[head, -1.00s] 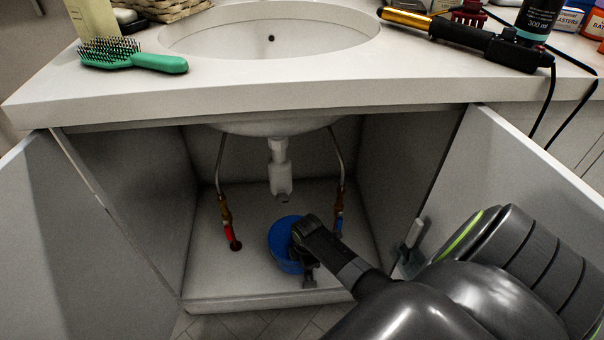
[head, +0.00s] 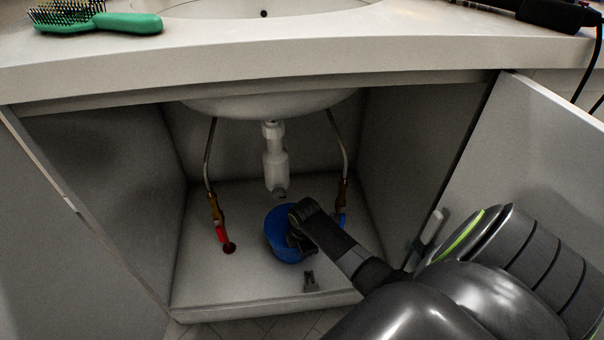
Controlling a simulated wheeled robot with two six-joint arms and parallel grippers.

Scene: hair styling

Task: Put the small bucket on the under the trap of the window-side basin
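The small blue bucket (head: 278,238) is inside the open cabinet under the basin, low in the middle. It looks slightly tilted. The white trap (head: 275,165) hangs from the basin's underside, its lower end just above and behind the bucket in the picture. My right gripper (head: 297,238) reaches in from the right and overlaps the bucket's right side at the rim. Its fingertips are dark and partly hidden, so I cannot tell whether they grip the rim. My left gripper is out of view.
Supply hoses with a red valve (head: 222,234) and a blue valve (head: 342,219) flank the trap. A small dark clip-like object (head: 311,281) lies on the cabinet floor (head: 220,285). Open doors stand left (head: 60,240) and right (head: 530,160). A green brush (head: 110,22) lies on the counter.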

